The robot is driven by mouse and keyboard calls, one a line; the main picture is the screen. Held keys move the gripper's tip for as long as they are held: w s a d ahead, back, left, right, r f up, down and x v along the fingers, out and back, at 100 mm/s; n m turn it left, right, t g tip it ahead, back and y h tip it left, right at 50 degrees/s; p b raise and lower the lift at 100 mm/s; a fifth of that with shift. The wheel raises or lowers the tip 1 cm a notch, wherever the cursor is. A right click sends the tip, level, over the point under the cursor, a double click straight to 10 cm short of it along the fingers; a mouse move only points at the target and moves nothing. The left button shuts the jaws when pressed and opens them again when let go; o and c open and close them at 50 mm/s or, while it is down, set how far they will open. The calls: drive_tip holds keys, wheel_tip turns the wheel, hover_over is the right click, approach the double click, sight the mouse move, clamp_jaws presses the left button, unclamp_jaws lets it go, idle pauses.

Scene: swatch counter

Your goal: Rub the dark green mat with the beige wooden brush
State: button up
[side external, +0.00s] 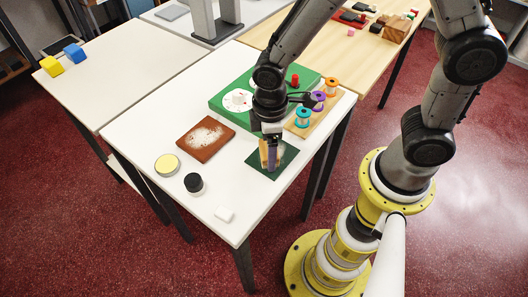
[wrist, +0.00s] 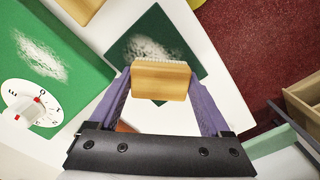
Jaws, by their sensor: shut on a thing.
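The dark green mat (side external: 284,158) lies on the white table, near its right edge. A patch of white powder covers part of it, and the mat also shows in the wrist view (wrist: 184,38). My gripper (side external: 268,146) is above the mat and shut on the beige wooden brush (wrist: 160,82). The brush sits crosswise between the two purple-blue fingers, with its pale bristles toward the powder patch. The brush hides part of the mat. Whether the bristles touch the mat is hard to tell.
A green box (side external: 222,100) with a white dial stands behind the mat. A wooden rack (side external: 333,106) with several spools is behind right.

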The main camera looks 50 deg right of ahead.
sight(263, 159)
drive_tip(key=d, duration=0.5)
drive_tip(key=shift+s+d, duration=0.15)
drive_tip(key=shift+s+a, duration=0.2)
drive_tip(key=shift+s, duration=0.1)
drive_tip(key=shift+w+a, duration=0.1)
drive_tip(key=shift+a, duration=3.9)
drive_tip(key=shift+d, duration=3.95)
drive_tip(key=shift+d+r, duration=0.1)
drive_tip(key=shift+d, duration=0.15)
wheel_tip(263, 159, up, 8)
